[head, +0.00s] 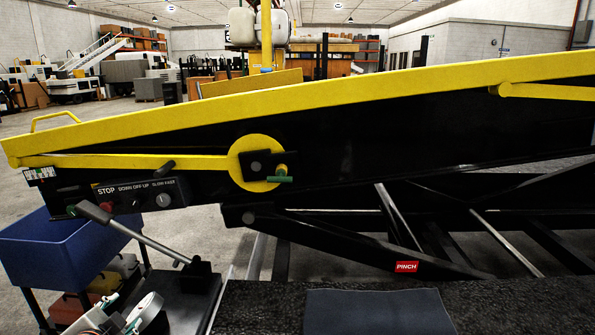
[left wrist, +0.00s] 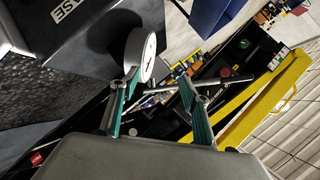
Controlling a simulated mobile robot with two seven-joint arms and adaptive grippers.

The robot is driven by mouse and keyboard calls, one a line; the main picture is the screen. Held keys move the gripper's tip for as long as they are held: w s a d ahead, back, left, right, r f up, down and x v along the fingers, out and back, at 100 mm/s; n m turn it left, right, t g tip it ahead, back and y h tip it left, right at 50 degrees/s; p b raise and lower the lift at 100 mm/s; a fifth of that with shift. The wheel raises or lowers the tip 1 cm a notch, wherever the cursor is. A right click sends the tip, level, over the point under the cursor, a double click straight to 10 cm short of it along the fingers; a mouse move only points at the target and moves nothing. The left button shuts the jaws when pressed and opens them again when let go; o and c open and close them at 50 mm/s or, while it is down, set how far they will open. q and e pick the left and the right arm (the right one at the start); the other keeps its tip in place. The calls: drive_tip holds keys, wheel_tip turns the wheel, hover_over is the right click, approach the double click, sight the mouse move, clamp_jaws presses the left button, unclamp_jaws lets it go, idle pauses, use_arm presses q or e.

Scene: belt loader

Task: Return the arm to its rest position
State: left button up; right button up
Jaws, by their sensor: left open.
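My left gripper (head: 122,316) is at the bottom left of the head view, partly cut off by the frame edge. In the left wrist view its two green-padded fingers (left wrist: 158,88) stand apart with nothing held between them. A pale round thing (head: 147,308) is close beside it; in the left wrist view this thing (left wrist: 141,54) is by the left finger, and whether they touch I cannot tell. My right gripper is in neither view.
The yellow and black belt loader (head: 340,103) spans the view, with a control panel (head: 135,196) and a grey-handled lever (head: 140,235). A blue bin (head: 70,258) stands at left. A dark speckled surface (head: 260,308) with a grey mat (head: 378,311) lies in front.

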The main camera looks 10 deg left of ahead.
use_arm(q)
drive_tip(key=s+d+f+m+g, duration=0.1)
drive_tip(key=s+d+f+g, duration=0.1)
drive_tip(key=s+d+f, duration=0.55)
drive_tip(key=s+d+f+g, duration=0.25)
drive_tip(key=s+f, duration=0.25)
drive_tip(key=s, duration=0.5)
drive_tip(key=d+f+n+t+h, duration=0.3)
drive_tip(key=d+f+h, duration=0.4)
drive_tip(key=d+f, duration=0.8)
drive_tip(key=shift+w+f+t, duration=0.2)
drive_tip(key=shift+f+t, duration=0.15)
drive_tip(key=shift+f, duration=0.25)
drive_tip(key=c, duration=0.6)
drive_tip(key=shift+o, duration=0.2)
drive_tip(key=shift+a+r, duration=0.1)
